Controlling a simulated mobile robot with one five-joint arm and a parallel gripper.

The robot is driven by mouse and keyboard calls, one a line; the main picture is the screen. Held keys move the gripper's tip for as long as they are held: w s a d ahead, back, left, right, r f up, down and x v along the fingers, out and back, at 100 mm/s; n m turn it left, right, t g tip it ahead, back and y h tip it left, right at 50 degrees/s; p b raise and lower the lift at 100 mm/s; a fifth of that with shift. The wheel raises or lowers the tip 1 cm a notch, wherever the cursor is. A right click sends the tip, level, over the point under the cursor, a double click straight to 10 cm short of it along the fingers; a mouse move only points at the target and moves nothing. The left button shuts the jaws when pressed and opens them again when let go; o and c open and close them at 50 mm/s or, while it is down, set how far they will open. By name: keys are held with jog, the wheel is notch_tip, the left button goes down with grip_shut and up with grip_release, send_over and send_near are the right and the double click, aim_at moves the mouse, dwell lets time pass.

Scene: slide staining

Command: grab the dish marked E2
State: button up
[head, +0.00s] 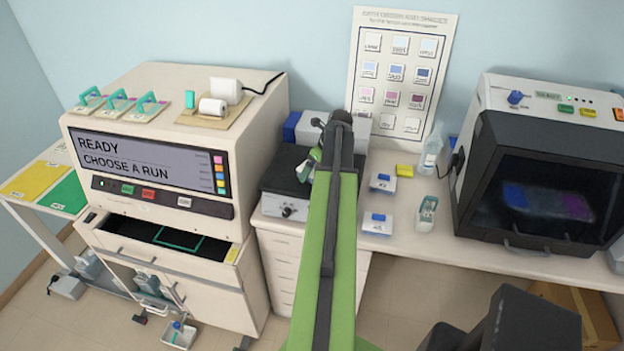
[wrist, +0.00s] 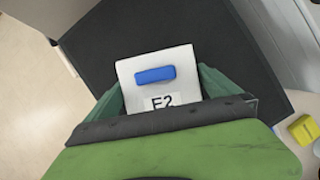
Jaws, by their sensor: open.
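The dish marked E2 (wrist: 143,92) is a white square piece with a blue bar handle and a black E2 label, seen in the wrist view on a dark surface (wrist: 215,35). My gripper (wrist: 162,84) is open, with a green finger on each side of the dish. The lower part of the label is covered by the gripper body. I cannot tell how far above the dish the fingers are. In the head view my gripper (head: 309,164) is over the black-topped unit (head: 279,167), and my arm hides the E2 dish.
Two white pieces with blue handles (head: 383,183) (head: 376,223) sit on the bench right of my arm, near a yellow block (head: 404,171) and a bottle (head: 431,150). A stainer (head: 150,165) stands left and a dark-windowed cabinet (head: 540,190) right.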

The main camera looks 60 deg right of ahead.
jog(key=shift+r, duration=0.15)
jog(key=c, duration=1.4)
